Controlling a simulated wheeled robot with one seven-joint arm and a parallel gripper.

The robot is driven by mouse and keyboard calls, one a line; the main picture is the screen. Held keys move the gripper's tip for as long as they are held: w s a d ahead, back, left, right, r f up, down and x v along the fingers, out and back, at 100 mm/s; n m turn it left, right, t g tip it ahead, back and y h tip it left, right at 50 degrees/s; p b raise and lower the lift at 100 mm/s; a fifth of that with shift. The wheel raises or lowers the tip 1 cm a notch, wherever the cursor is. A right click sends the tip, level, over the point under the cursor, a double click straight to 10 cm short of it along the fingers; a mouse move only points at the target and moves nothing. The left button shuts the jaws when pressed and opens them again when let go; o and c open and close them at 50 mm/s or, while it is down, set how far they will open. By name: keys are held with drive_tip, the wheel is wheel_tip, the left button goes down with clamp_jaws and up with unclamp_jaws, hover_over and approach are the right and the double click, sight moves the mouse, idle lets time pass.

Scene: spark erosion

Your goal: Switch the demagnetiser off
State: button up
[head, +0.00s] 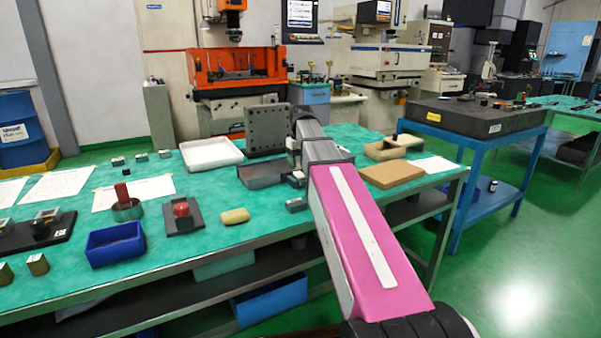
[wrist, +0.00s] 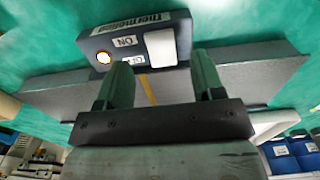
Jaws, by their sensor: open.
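The demagnetiser shows in the wrist view as a grey slab (wrist: 258,68) with a yellow line across it and a dark control box (wrist: 184,30) along its edge. The box has a white rocker switch (wrist: 161,48), an ON label (wrist: 126,41) and a bright lamp with an orange rim (wrist: 103,57). A second label is partly hidden by a finger. My gripper (wrist: 161,66) is open and empty, its fingertips apart in front of the rocker. In the head view the slab (head: 262,177) lies on the green bench, partly hidden by my arm. I cannot tell whether my fingers touch the box.
A grey perforated plate (head: 267,129) stands upright behind the slab, with a white tray (head: 211,153) to its left. A brown board (head: 391,175) lies to the right of my arm. A yellow block (head: 235,216) and a blue bin (head: 115,245) stand at the front.

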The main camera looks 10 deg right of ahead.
sight(301, 175)
drive_tip(key=shift+f, duration=1.95)
